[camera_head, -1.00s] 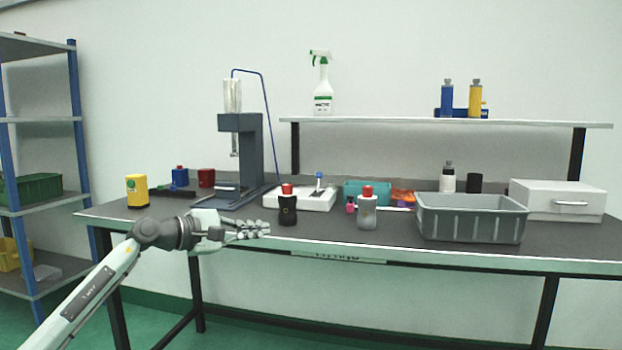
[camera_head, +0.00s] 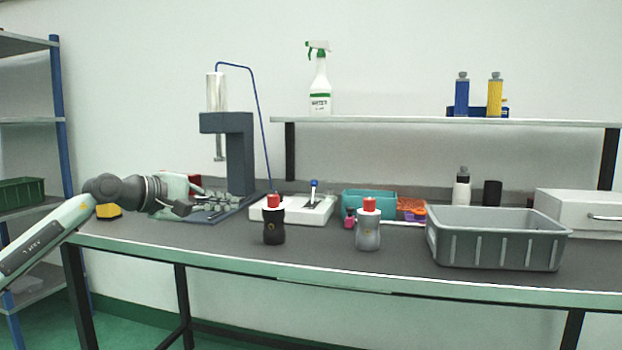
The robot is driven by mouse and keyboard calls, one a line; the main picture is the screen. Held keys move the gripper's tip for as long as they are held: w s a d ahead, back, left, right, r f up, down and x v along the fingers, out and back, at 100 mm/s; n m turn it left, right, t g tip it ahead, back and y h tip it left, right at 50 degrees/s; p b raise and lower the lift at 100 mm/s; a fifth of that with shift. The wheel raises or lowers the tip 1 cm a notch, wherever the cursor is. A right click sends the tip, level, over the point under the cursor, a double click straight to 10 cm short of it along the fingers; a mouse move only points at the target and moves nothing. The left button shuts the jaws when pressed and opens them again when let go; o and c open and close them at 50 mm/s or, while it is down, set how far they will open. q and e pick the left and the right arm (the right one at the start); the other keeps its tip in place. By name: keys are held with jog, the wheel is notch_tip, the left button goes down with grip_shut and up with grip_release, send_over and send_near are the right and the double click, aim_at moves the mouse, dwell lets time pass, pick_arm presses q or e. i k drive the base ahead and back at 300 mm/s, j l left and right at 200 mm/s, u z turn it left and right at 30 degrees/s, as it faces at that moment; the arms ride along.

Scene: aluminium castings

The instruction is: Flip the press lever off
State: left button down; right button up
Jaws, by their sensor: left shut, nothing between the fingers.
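The press (camera_head: 238,150) is a dark grey column with a silver cylinder on top and a blue hose on its right. A white box (camera_head: 292,212) stands just right of the press, carrying an upright lever (camera_head: 313,192) with a blue tip. My left gripper (camera_head: 228,205) is shut and empty. It is in front of the press base, to the left of the white box and apart from the lever. The gripper and arm hide part of the press base and things behind them. My right gripper is not in view.
A black bottle with a red cap (camera_head: 274,235) stands before the white box, and a grey one (camera_head: 368,235) to its right. A grey crate (camera_head: 495,252), teal bin (camera_head: 368,200) and white drawer box (camera_head: 590,212) are further right. The front left tabletop is clear.

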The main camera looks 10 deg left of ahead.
aim_at(314, 181)
jog(key=i, duration=1)
